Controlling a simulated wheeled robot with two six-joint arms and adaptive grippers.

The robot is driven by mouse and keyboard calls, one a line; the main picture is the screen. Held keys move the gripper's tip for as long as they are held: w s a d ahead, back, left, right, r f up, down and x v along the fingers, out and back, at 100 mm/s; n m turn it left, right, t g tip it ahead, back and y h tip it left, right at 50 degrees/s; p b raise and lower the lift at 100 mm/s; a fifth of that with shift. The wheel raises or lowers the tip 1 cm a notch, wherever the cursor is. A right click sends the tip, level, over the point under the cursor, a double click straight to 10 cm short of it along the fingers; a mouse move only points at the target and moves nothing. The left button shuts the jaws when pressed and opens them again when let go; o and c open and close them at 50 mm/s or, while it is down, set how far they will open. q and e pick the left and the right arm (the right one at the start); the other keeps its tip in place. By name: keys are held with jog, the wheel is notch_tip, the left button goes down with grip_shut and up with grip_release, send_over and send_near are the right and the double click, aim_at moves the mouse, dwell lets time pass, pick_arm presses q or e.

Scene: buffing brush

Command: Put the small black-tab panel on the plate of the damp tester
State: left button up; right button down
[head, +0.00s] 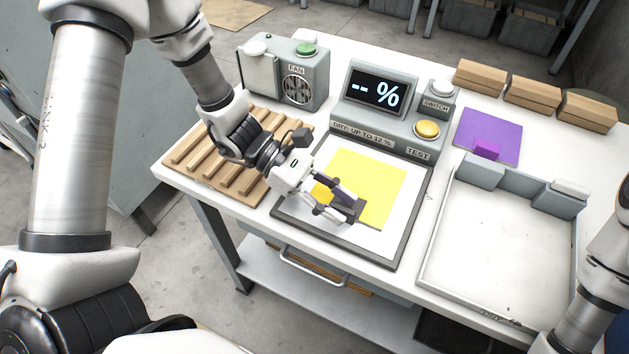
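A yellow panel (377,180) lies over the white plate (303,208) of the damp tester (372,128). It looks flat, but I cannot tell if it rests fully on the plate. A dark tab (348,211) is at its near edge. My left gripper (345,208) reaches in from the left, with its fingers on either side of the tab. I cannot tell whether they press on it. The tester's display shows "-- %". My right gripper is out of view; only part of that arm shows at the right edge.
A wooden slatted rack (232,176) and a fan unit (300,75) stand left of the tester. A purple panel (490,132) with a purple tab lies to the right, behind an empty white tray (497,250). Several wooden blocks (533,92) line the back. A switch box (437,98) adjoins the tester.

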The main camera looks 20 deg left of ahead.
pick_arm(q)
jog(key=p+v, duration=0.2)
jog(key=v, duration=0.9)
jog(key=shift+p, duration=0.35)
jog(key=shift+f, duration=0.1)
dwell(1.3)
